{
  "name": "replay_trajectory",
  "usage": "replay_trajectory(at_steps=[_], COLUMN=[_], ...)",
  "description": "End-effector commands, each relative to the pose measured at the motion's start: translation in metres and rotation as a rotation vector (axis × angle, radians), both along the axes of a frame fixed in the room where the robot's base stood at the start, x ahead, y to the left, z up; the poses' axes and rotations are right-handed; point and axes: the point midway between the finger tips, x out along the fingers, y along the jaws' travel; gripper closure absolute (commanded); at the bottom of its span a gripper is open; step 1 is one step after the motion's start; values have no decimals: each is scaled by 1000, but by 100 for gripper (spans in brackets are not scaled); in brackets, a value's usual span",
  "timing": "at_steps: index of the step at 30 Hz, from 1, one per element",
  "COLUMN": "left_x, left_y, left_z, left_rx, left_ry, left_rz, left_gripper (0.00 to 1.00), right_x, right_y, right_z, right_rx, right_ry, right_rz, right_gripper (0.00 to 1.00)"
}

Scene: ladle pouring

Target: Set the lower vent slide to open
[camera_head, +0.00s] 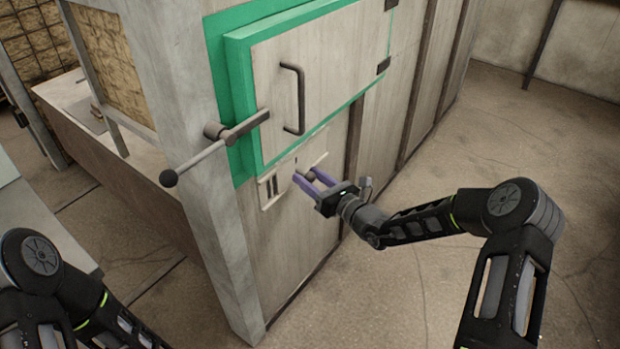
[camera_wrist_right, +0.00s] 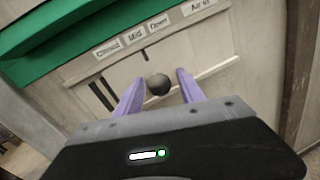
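The lower vent slide (camera_head: 270,188) is a pale plate low on the wall panel, below the green-framed door. In the right wrist view the slide (camera_wrist_right: 120,82) has dark slots at its left and a short dark mark on its upper edge. Its round dark knob (camera_wrist_right: 158,84) stands between the two purple fingers of my right gripper (camera_wrist_right: 156,77), with a gap on both sides. The labels (camera_wrist_right: 134,36) above read Closed, Mid and Open from left to right. The mark lies below Mid and Open. In the head view my right gripper (camera_head: 304,173) is at the slide. My left gripper is out of view.
The door (camera_head: 340,75) has a dark bar handle (camera_head: 293,100) above the slide. A latch lever with a ball end (camera_head: 168,178) sticks out to the left. A concrete post (camera_head: 205,200) stands left of the panel. The floor at right is clear.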

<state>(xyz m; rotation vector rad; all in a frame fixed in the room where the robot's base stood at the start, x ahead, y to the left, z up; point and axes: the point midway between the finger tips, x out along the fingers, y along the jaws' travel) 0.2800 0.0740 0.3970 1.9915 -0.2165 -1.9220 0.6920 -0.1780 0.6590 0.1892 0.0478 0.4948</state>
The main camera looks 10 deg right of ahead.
Motion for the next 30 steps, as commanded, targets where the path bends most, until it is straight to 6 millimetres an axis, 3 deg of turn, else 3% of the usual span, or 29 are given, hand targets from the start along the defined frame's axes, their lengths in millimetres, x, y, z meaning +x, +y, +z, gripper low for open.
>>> replay_trajectory(at_steps=[16, 30], left_x=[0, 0], left_y=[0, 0], left_z=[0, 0], left_rx=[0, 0], left_ry=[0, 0], left_rz=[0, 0], left_gripper=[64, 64], right_x=[0, 0], right_y=[0, 0], right_z=[0, 0], right_rx=[0, 0], right_ry=[0, 1], right_rz=[0, 0], right_gripper=[100, 100])
